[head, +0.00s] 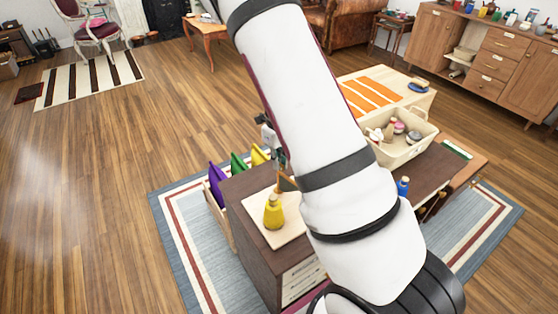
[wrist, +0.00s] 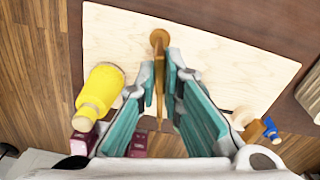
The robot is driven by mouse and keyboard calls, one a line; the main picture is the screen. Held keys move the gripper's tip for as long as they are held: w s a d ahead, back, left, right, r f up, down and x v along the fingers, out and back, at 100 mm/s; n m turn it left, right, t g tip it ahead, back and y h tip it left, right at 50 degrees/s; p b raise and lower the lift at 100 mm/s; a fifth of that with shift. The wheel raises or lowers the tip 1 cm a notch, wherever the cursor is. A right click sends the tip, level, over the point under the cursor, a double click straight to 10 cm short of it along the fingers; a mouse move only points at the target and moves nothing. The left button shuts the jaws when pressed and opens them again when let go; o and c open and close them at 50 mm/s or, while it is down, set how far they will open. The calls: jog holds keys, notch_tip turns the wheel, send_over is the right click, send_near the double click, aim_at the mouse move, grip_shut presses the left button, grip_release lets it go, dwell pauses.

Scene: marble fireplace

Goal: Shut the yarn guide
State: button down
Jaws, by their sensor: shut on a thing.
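A thin brown-gold piece, which looks like the yarn guide (wrist: 159,42), rises from a pale wooden board (wrist: 215,50) in the wrist view. It has a round end and a narrow shaft. In the head view the guide (head: 287,184) shows as a small orange-brown part at the back of the board (head: 287,232), partly hidden by my arm. My gripper (wrist: 162,75) has its teal-padded fingers on both sides of the guide and is shut on it. In the head view my gripper (head: 279,155) is just above the board, largely hidden behind my arm.
A yellow bottle-shaped cone (head: 273,212) stands on the board, close to my gripper's left in the wrist view (wrist: 102,85). Purple, green and yellow pieces (head: 238,161) stand beside the dark cabinet top. A cream bin (head: 402,150) of items stands farther right.

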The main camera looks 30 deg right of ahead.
jog(key=shift+m, duration=1.3)
jog(key=c, duration=1.7)
grip_release()
notch_tip(320, 180, up, 12)
jog(key=shift+r, duration=0.1)
